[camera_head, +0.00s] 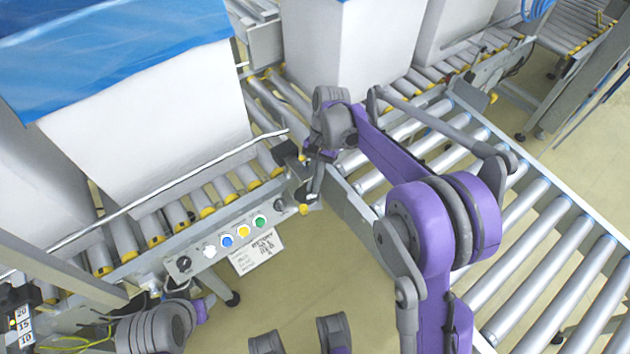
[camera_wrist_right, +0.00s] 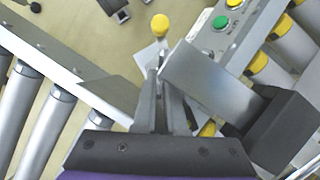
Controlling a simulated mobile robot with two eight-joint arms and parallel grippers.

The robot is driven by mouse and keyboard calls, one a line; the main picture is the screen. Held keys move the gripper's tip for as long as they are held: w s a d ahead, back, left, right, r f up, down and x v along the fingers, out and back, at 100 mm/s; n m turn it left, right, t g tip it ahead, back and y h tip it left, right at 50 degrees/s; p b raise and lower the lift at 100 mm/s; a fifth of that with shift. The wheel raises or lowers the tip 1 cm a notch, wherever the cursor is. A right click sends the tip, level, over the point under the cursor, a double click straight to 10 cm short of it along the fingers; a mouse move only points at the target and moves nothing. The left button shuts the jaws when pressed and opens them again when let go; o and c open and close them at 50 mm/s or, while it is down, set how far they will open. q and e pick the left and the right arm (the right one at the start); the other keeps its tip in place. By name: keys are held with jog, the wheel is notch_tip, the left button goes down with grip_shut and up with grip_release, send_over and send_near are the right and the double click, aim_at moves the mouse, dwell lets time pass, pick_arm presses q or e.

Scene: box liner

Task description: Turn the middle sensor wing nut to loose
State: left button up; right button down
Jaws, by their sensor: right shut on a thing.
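My right gripper (camera_head: 312,190) reaches down to the sensor mount at the end of the roller conveyor's side rail. In the right wrist view its narrow fingers (camera_wrist_right: 158,76) are together, shut on a small part at the mount, which I take to be the wing nut. The wing nut itself is hidden by the fingertips, so its angle cannot be told. A black sensor block (camera_head: 288,155) sits beside the gripper; a black block with a flat metal plate (camera_wrist_right: 212,80) also shows close to the fingers in the right wrist view.
A yellow knob (camera_wrist_right: 160,24) lies just beyond the fingertips. A control panel with coloured buttons (camera_head: 243,231) is to the left. Large white boxes, one with a blue liner (camera_head: 110,50), stand on the conveyor behind. Another roller conveyor (camera_head: 545,240) lies to the right.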

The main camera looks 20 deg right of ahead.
jog(key=shift+w+a+n+h, duration=0.1)
jog(key=shift+n+h, duration=0.2)
jog(key=shift+n, duration=0.7)
jog(key=c, duration=1)
grip_release()
jog(key=shift+g, duration=0.3)
